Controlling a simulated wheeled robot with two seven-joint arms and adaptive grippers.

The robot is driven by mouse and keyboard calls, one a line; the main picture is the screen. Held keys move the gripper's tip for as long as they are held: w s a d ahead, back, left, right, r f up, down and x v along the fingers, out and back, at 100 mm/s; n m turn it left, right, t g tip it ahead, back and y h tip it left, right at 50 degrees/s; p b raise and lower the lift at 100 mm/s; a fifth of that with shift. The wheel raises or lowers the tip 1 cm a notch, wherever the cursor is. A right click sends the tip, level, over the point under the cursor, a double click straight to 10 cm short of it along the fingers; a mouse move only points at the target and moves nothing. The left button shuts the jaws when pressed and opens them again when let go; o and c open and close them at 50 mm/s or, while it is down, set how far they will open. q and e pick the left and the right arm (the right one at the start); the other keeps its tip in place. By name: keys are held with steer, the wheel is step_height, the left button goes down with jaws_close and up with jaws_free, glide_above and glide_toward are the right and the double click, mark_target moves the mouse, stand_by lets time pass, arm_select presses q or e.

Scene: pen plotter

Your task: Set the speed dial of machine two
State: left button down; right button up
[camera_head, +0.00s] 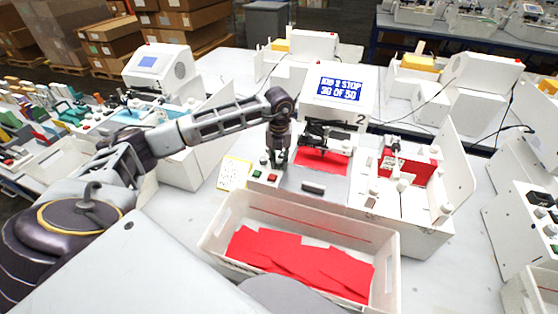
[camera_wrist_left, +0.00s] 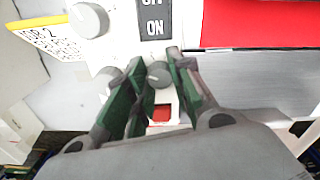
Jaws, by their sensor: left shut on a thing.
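Machine two (camera_head: 352,115) is a white unit marked 2. Its blue screen (camera_head: 340,88) reads "JOB 2 STOP" and "20 OF 50". My left gripper (camera_head: 278,162) is lowered onto the left part of its front panel. In the left wrist view, the green-padded fingers (camera_wrist_left: 155,80) are shut on a small round grey dial (camera_wrist_left: 160,74), just above a red button (camera_wrist_left: 160,113). Its marking and pointer cannot be read. Two other pale knobs (camera_wrist_left: 88,20) sit to its left, and an OFF/ON plate (camera_wrist_left: 155,20) is above. My right gripper is not in view.
A white bin (camera_head: 215,225) with red sheets stands in front of the machine. A yellow-edged job card (camera_head: 234,173) lies left of the panel. A red sheet (camera_head: 322,161) lies on the plotter bed. Other machines stand close on both sides.

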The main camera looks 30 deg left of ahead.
mark_target(279, 161)
arm_select(q)
steer(key=c, duration=1.5)
jaws_free()
step_height(279, 161, up, 12)
